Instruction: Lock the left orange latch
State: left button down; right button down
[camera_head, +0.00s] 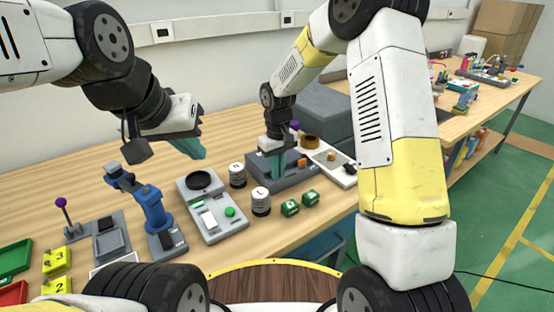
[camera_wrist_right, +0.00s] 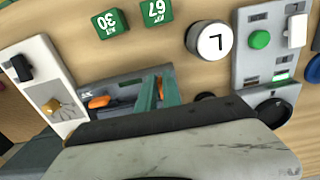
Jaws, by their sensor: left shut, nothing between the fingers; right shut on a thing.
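A grey latch fixture (camera_head: 290,183) stands on the table in the head view. One orange latch (camera_head: 302,161) shows on its right side; it also shows in the right wrist view (camera_wrist_right: 98,102), clear of my gripper. The other orange latch, the left one (camera_wrist_right: 160,86), shows only as a small orange piece between the fingers in the wrist view. My right gripper (camera_head: 275,158) points down over the left part of the fixture, its teal fingers (camera_wrist_right: 158,92) closed on that latch. My left gripper (camera_head: 198,152) is shut and empty, raised above the table to the left.
A scale-like device (camera_head: 212,210) with a black dish and green button stands left of the fixture, with two round weights (camera_head: 261,200) between. Green cubes (camera_head: 290,208) lie in front. A white panel (camera_head: 335,165) adjoins on the right. A blue press (camera_head: 150,205) stands farther left.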

jog(key=c, duration=1.8)
grip_release()
jog(key=shift+r, duration=3.95)
jog(key=shift+r, duration=0.1)
jog(key=s+d+r+m+t+y, duration=0.1)
jog(key=s+d+r+m+t, duration=0.1)
jog(key=s+d+r, duration=0.5)
jog(key=s+d+r+m+t+y, duration=0.15)
jog(key=s+d+r, duration=0.25)
jog(key=s+r, duration=0.5)
jog(key=s+d+m+t, duration=0.2)
jog(key=s, duration=0.6)
jog(key=shift+f+t, duration=0.2)
jog(key=shift+t, duration=0.15)
